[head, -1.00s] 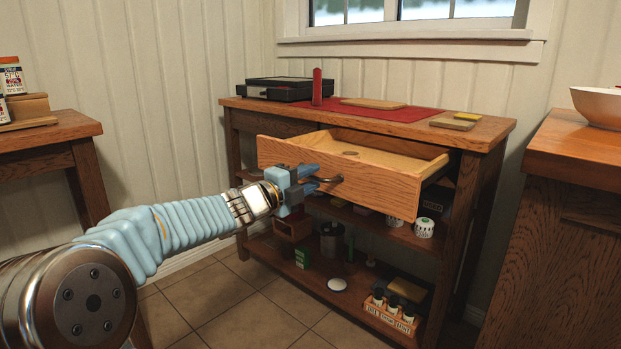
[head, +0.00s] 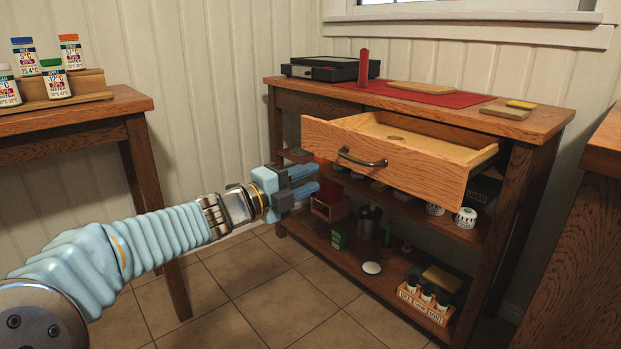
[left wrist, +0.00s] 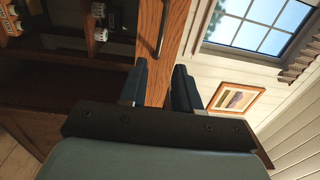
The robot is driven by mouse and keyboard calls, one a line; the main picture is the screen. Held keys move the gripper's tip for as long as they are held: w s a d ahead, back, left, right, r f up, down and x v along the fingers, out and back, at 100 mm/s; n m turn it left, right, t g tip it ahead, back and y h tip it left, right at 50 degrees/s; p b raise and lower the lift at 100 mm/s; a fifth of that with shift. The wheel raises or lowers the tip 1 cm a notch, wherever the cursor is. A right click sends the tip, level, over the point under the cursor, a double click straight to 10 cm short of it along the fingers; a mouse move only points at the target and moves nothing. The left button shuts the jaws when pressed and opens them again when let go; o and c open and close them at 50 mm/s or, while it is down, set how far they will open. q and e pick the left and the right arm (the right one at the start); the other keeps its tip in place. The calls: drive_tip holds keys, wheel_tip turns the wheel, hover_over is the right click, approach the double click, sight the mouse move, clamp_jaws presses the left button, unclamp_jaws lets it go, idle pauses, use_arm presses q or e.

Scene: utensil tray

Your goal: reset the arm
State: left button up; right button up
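My left gripper (head: 304,181) is open and empty, with its two blue fingers apart. It is in front of and to the left of the pulled-out wooden drawer (head: 400,164), clear of its dark handle (head: 362,158). The left wrist view shows the gripper's fingers (left wrist: 160,88) with a gap between them; the drawer front and handle (left wrist: 162,30) lie beyond. My right gripper is in neither view.
The wooden cabinet (head: 540,132) holds a red mat (head: 440,97), a black box (head: 322,67) and boards on top, with jars and boxes on its shelves. A side table (head: 70,124) with several labelled bottles stands left. Another wooden counter (head: 580,230) is at right. Tiled floor is open between.

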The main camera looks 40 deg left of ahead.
use_arm(q)
drive_tip(key=w+d+f+n+g+h+p, duration=0.1)
drive_tip(key=w+d+f+n+g+p, duration=0.2)
drive_tip(key=w+f, duration=0.35)
drive_tip(key=w+d+f+n, duration=0.4)
drive_tip(key=w+f+n, duration=0.1)
drive_tip(key=f, duration=0.3)
drive_tip(key=w+d+f+n+g+p, duration=0.1)
drive_tip(key=d+f+n+g, duration=0.1)
drive_tip(key=d+f, duration=0.35)
drive_tip(key=d+f+n+g+p, duration=0.1)
drive_tip(key=d+f+n+g, duration=0.15)
drive_tip(key=f, duration=0.55)
drive_tip(key=s+d+f+n+g+h+p, duration=0.15)
drive_tip(key=s+d+f+n+g, duration=0.3)
drive_tip(key=d+f, duration=0.5)
drive_tip(key=s+d+f+n+g, duration=0.1)
drive_tip(key=s+d+f+g, duration=0.1)
drive_tip(key=s, duration=0.3)
drive_tip(key=s+d+f+n+g+p, duration=0.1)
drive_tip(key=s+d+f, duration=0.3)
drive_tip(key=s+f, duration=0.1)
drive_tip(key=s+d+f+n+g+p, duration=0.1)
drive_tip(key=s+d+f+g, duration=0.1)
drive_tip(key=s, duration=0.5)
wheel_tip(320, 180, down, 2)
drive_tip(key=shift+d+f+n+g, duration=0.15)
drive_tip(key=shift+d+n+g, duration=0.2)
drive_tip(key=shift+d, duration=0.25)
